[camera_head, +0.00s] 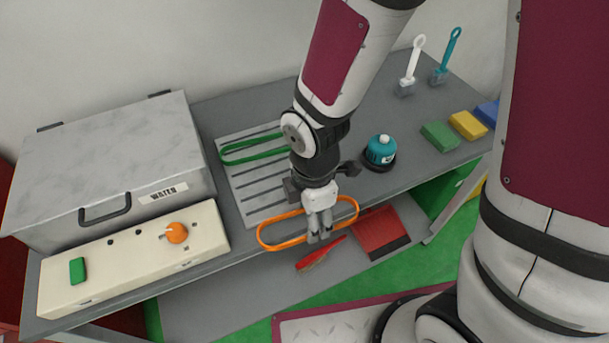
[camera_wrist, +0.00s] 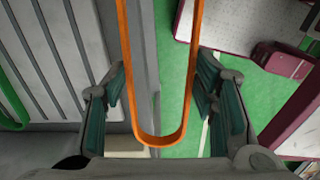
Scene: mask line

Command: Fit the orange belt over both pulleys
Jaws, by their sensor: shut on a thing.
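My gripper (camera_head: 320,237) is shut on the orange belt (camera_head: 276,242) and holds it over the table's front edge. The belt is a long, narrow loop that sticks out to both sides of the fingers. In the wrist view, the belt (camera_wrist: 155,138) runs between the two dark teal finger pads of my gripper (camera_wrist: 160,95), its rounded end towards the bottom of the picture. I cannot make out two pulleys in either view. A cream panel (camera_head: 110,267) at the front left carries an orange knob (camera_head: 177,233) and a green block (camera_head: 78,270).
A green belt (camera_head: 238,160) lies on a slotted grey board (camera_head: 240,185) behind my gripper. A grey lidded box (camera_head: 110,150) stands at the left. A teal-topped round object (camera_head: 381,150) and coloured blocks (camera_head: 440,135) are at the right. A red dustpan (camera_head: 380,232) lies below.

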